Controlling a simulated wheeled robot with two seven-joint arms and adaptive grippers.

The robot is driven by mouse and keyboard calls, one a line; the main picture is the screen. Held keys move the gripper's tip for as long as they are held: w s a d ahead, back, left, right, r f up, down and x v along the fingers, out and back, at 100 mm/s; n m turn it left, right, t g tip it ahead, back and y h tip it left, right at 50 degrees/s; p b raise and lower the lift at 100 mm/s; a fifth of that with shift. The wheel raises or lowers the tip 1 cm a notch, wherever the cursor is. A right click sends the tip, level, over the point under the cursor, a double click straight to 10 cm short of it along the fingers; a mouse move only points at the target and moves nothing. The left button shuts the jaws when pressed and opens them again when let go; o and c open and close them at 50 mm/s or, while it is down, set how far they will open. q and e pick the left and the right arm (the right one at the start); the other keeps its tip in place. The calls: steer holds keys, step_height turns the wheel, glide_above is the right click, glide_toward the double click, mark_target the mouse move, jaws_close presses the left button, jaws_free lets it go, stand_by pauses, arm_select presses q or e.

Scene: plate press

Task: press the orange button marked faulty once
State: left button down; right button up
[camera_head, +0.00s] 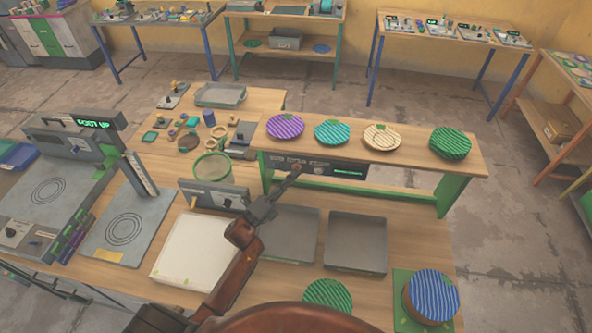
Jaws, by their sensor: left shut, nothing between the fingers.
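A dark control panel (330,169) sits under the raised wooden shelf, with small controls and a lit green display (348,173). The lettering is too small to read. My left gripper (295,171) is shut and empty, its tip in front of the panel's left part. A small reddish spot (297,165) shows right at the tip. I cannot tell whether it is the orange button marked faulty, nor whether the tip touches it. The tip covers part of the panel. My right gripper is not in view.
The raised shelf (470,160) bears several striped plates above the panel. A grey box with knobs (215,196) stands left of the gripper. Press machines (45,200) stand at left.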

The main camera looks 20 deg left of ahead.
arm_select(q)
steer(key=shift+s, duration=0.15)
steer(key=shift+s+d, duration=0.2)
steer(key=shift+s, duration=0.45)
steer(key=shift+s+d+p, duration=0.2)
steer(key=shift+s, duration=0.6)
steer(key=shift+s+d+p, duration=0.25)
steer(key=shift+s, duration=0.55)
steer(key=shift+s+d+p, duration=0.2)
steer(key=shift+s, duration=0.6)
